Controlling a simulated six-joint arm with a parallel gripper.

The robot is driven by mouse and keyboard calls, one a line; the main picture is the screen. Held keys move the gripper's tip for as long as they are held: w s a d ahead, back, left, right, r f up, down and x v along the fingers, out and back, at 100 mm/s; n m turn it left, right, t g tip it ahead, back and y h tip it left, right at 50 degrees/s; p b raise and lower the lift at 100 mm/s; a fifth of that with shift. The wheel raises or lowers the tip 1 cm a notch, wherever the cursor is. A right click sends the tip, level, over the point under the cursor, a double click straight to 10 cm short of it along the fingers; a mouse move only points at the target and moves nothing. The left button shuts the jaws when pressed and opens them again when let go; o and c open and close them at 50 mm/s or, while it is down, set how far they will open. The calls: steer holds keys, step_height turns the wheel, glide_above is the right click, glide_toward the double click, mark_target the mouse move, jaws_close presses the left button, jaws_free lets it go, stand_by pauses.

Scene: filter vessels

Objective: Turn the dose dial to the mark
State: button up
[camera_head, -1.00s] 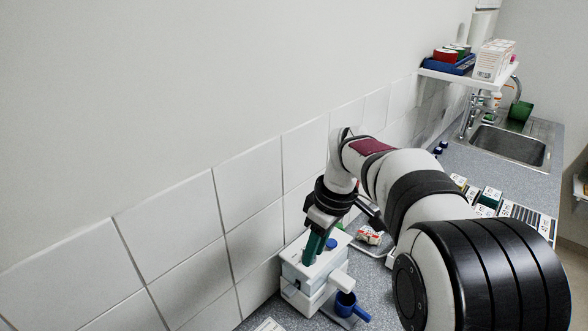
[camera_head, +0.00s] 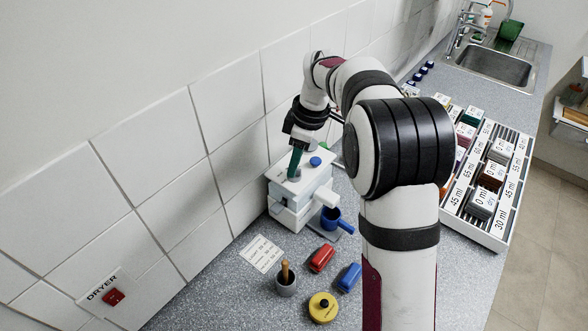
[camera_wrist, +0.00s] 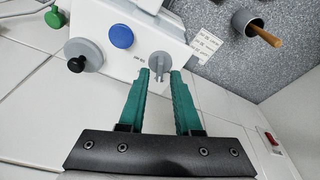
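A white machine (camera_head: 301,186) stands on the counter against the tiled wall. In the wrist view, a small grey dial (camera_wrist: 158,66) with a raised grip bar sits on its white face, with tiny lettering beside it too small to read. My gripper (camera_wrist: 161,77) has teal fingers spread apart. The dial lies at the gap between the fingertips; I cannot tell whether they touch it. In the head view my gripper (camera_head: 293,177) is over the machine's top, and the dial is hidden there. A blue button (camera_wrist: 121,36) and a larger grey disc with a black knob (camera_wrist: 83,55) are nearby.
A blue scoop (camera_head: 333,218) is at the machine's right. A grey cup with a wooden handle (camera_head: 286,283), a red block (camera_head: 321,258), a blue block (camera_head: 349,277) and a yellow round piece (camera_head: 323,307) are in front. A rack of labelled boxes (camera_head: 470,234) stands right.

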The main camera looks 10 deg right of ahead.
steer(key=shift+f, duration=0.65)
jaws_close()
stand_by(1.7)
